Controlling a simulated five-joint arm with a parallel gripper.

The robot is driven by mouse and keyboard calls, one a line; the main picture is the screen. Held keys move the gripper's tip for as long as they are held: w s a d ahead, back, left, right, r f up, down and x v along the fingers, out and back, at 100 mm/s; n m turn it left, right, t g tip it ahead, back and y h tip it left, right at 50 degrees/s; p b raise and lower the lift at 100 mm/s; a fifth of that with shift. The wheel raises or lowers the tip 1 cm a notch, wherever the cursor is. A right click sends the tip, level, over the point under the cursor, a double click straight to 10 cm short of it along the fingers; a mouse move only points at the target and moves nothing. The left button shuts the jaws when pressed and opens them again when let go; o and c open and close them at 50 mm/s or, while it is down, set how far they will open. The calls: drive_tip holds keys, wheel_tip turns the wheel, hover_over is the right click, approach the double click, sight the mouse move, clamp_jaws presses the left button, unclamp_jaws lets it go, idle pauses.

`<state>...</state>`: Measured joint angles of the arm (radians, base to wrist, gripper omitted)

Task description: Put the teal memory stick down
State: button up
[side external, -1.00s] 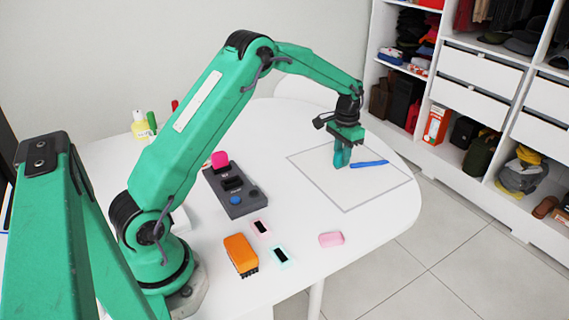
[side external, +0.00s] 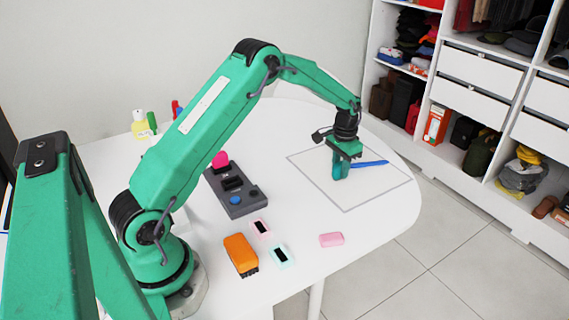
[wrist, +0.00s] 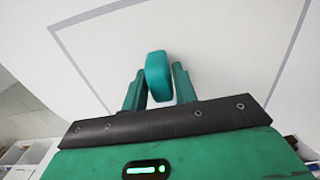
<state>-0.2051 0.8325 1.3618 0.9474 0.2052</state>
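The teal memory stick (wrist: 158,74) sits between the two fingers of my gripper (wrist: 159,82) in the wrist view, with both fingers against its sides. In the side external view my gripper (side external: 341,165) points down inside a grey-outlined square (side external: 345,210) on the white table. There the stick is hard to tell from the green fingers. The lower end is at or very near the table top; I cannot tell whether it touches.
A blue pen-like object (side external: 372,163) lies just right of my gripper. A pink eraser-like block (side external: 331,239), an orange block (side external: 240,254), two small framed pieces and a dark control box (side external: 235,198) stand nearer my base.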

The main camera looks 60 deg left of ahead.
sight(341, 163)
drive_tip(key=shift+o, duration=1.4)
drive_tip(key=shift+r, duration=0.1)
wheel_tip(341, 163, up, 12)
drive_tip(key=shift+r, duration=0.15)
